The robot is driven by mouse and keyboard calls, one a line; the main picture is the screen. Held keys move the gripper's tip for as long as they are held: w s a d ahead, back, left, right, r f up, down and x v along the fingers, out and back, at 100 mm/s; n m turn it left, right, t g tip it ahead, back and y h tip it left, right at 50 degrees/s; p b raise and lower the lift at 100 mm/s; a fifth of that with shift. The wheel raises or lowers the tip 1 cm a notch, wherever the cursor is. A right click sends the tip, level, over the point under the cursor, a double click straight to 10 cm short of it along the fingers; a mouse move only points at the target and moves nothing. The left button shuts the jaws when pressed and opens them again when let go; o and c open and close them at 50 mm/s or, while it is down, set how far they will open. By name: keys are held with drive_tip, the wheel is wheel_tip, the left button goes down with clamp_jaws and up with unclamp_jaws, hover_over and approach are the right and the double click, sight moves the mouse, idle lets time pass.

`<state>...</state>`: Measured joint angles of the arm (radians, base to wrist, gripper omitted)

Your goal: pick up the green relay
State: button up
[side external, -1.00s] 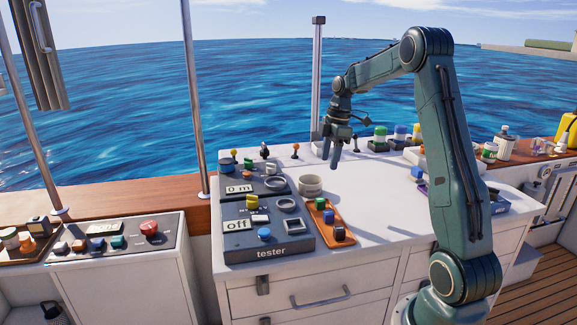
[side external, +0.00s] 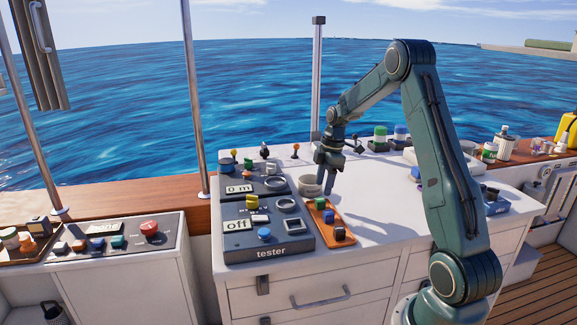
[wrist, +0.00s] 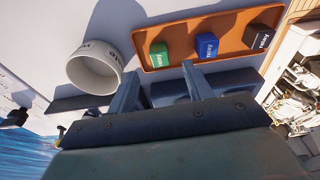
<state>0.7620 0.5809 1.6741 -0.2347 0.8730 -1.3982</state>
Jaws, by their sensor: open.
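The green relay (wrist: 159,54) is a small block at one end of an orange tray (wrist: 181,34) in the wrist view. In the side view it sits at the tray's far end (side external: 319,203). A blue relay (wrist: 207,47) and a black relay (wrist: 260,38) stand in the same tray, in a row with it. My gripper (side external: 325,189) is open and empty, pointing down above the far end of the tray. In the wrist view its fingers (wrist: 161,83) lie just below the green relay in the picture, apart from it.
A pale round bowl (side external: 310,185) stands close beside the tray's far end. The dark tester box (side external: 285,247) with knobs is left of the tray. The white countertop (side external: 385,225) right of the tray is clear.

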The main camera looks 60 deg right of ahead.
sight(321, 199)
drive_tip(key=shift+w+a+f, duration=0.15)
drive_tip(key=shift+f, duration=1.05)
drive_tip(key=shift+w+a+f, duration=0.1)
drive_tip(key=shift+a+f, duration=0.05)
drive_tip(key=shift+f, duration=1.05)
drive_tip(key=c, duration=1.1)
